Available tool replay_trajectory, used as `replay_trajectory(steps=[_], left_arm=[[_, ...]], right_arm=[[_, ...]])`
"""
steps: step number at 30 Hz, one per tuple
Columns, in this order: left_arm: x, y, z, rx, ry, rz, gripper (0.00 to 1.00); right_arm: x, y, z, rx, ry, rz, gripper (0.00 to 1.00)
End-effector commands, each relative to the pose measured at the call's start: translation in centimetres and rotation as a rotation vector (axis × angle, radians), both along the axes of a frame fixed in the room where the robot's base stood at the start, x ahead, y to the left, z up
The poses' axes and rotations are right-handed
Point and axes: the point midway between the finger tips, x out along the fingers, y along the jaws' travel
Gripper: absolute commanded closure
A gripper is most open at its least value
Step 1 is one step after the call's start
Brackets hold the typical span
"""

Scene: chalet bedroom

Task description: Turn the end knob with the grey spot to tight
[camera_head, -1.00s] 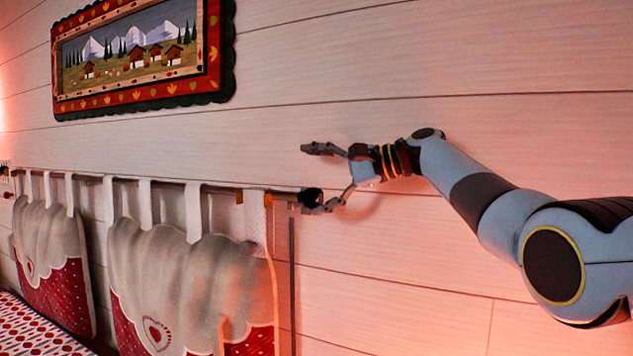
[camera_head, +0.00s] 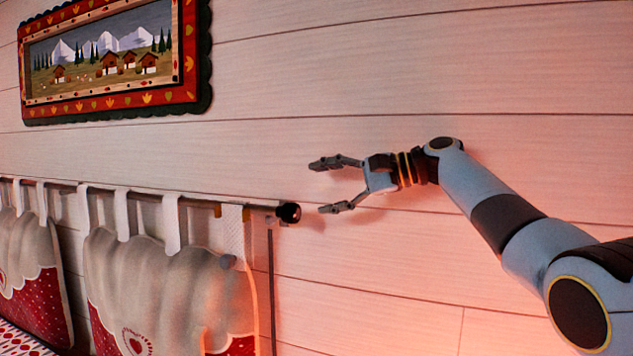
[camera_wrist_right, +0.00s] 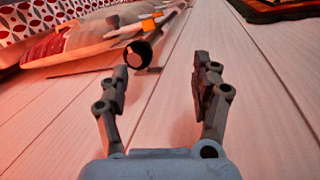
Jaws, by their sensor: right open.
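The dark round end knob (camera_head: 289,213) sits at the right end of the rod that carries the hanging cushions. In the right wrist view the knob (camera_wrist_right: 137,55) shows its end face with a paler spot, beside the left fingertip; the spot's exact colour is hard to tell in the reddish light. My right gripper (camera_head: 323,187) is open and empty, to the right of the knob and mostly higher, with a visible gap in the head view. Its two fingers also show spread in the right wrist view (camera_wrist_right: 160,66). My left gripper is in neither view.
The rod (camera_head: 150,190) runs left along the white plank wall (camera_head: 430,60). Cushions (camera_head: 170,280) with red dotted lower parts hang from it by straps. A framed mountain picture (camera_head: 105,60) hangs above. The wall right of the knob is bare.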

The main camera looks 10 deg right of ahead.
Motion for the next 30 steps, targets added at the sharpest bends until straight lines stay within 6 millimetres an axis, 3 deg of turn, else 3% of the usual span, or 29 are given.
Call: replay_trajectory(steps=[18,30], left_arm=[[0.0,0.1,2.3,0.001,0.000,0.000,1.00],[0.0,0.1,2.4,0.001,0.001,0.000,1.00]], right_arm=[[-2.3,-4.0,1.0,-0.001,0.001,-0.001,0.35],[-2.6,-4.6,1.0,-0.001,0.001,-0.002,0.35]])
